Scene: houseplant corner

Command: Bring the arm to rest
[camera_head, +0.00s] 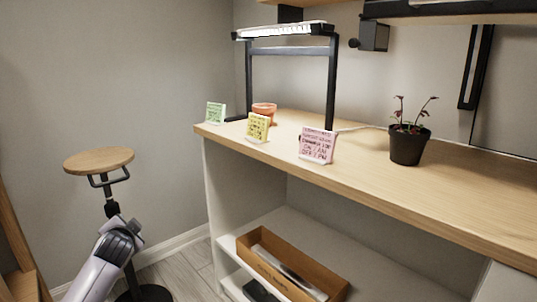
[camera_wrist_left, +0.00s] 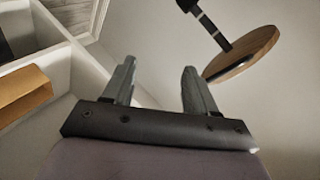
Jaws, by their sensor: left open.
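My left arm (camera_head: 96,268) reaches in from the lower left of the head view, in front of the stool. In the left wrist view my left gripper (camera_wrist_left: 159,72) has its two dark fingers spread apart, with nothing between them. It is in open air, clear of the bench. In the head view the fingers are hard to make out against the stool post. My right gripper is in neither view.
A round wooden stool (camera_head: 99,160) stands behind my left arm; it also shows in the wrist view (camera_wrist_left: 243,55). The wooden bench top (camera_head: 456,188) holds a potted plant (camera_head: 408,143), a terracotta pot (camera_head: 265,110), several cards and a lamp (camera_head: 285,31). A cardboard box (camera_head: 322,278) lies on the shelf below.

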